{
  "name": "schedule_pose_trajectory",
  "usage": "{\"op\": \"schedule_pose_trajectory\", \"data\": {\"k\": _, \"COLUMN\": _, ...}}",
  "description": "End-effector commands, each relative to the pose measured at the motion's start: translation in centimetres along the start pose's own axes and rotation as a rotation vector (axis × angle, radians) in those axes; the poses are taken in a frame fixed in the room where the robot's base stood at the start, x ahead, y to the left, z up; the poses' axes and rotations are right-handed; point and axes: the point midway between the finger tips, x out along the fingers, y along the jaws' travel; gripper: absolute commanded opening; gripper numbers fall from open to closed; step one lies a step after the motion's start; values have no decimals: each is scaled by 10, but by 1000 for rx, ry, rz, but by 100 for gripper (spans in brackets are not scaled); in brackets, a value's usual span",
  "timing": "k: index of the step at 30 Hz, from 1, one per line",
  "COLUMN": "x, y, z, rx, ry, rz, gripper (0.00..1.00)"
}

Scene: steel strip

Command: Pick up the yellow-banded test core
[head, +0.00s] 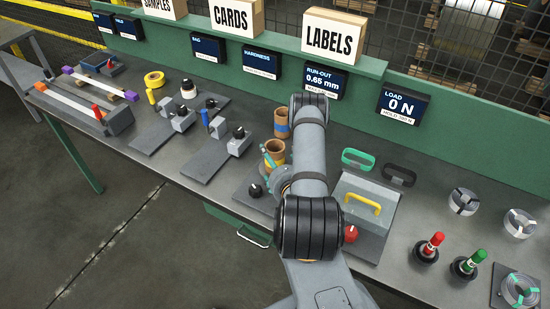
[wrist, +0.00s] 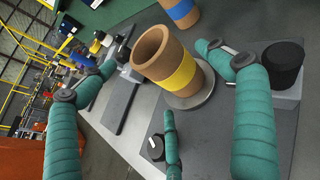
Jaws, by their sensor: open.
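The yellow-banded test core (wrist: 182,72) is a brown, hollow cylinder with a yellow band. It stands upright on a round grey disc in the wrist view and shows partly behind my arm in the head view (head: 274,147). My gripper (wrist: 160,76) has teal padded fingers, spread open and empty. In the wrist view one finger is left of the core, one right of it and a shorter one in front below. I see no clear contact; depth is hard to judge. In the head view my gripper (head: 268,163) is mostly hidden by my arm.
A blue-banded core (wrist: 181,10) stands just behind. A black knob (wrist: 283,58) is beside the right finger. A grey box with a yellow handle (head: 362,204) stands right of my arm. Small fixtures (head: 236,142) stand to the left on the steel bench.

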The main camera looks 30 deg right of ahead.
Motion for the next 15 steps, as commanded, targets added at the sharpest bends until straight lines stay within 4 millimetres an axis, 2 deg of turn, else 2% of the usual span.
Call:
{"op": "schedule_pose_trajectory", "data": {"k": 1, "x": 6, "y": 0, "z": 5, "rx": -5, "ry": -4, "rz": 4, "gripper": 90}}
{"op": "schedule_pose_trajectory", "data": {"k": 7, "x": 30, "y": -1, "z": 3, "rx": -3, "ry": -3, "rz": 3, "gripper": 90}}
{"op": "schedule_pose_trajectory", "data": {"k": 15, "x": 36, "y": -1, "z": 0, "rx": 0, "ry": 1, "rz": 1, "gripper": 90}}
